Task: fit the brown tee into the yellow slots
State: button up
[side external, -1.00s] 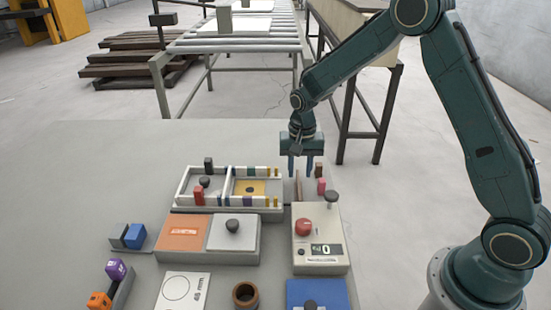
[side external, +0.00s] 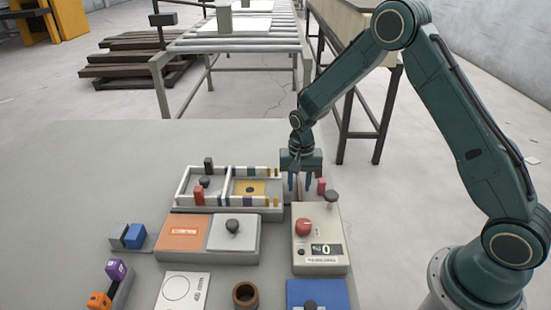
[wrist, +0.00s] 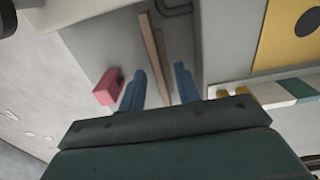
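The brown tee (wrist: 152,50) shows in the wrist view as a long, thin brown piece between and beyond my fingers. In the side view it is mostly hidden by my gripper. My gripper (side external: 301,181) is open and low, just right of the white-walled frame; its two blue fingers (wrist: 160,90) are apart, with a gap to either side of the tee. I cannot tell how far above it they are. The yellow slot markers (side external: 271,201) are small yellow blocks at the right end of the frame's walls; they also show in the wrist view (wrist: 234,93).
A pink block (side external: 321,186) stands right of my fingers, close to one finger in the wrist view (wrist: 107,87). The white-walled frame (side external: 217,206) is to the left. A box with a red knob (side external: 303,227) and dark-topped post (side external: 331,197) stands in front.

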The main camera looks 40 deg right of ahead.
aim_at(298, 184)
grip_shut()
jog(key=shift+r, duration=0.2)
dwell(0.3)
notch_tip(298, 184, up, 20)
jog(key=shift+f, duration=0.15)
dwell(0.5)
dwell(0.5)
jog(key=w+a+f, duration=0.3)
jog(key=a+f, duration=0.3)
jog(key=a, duration=0.1)
jog(key=shift+a, duration=0.4)
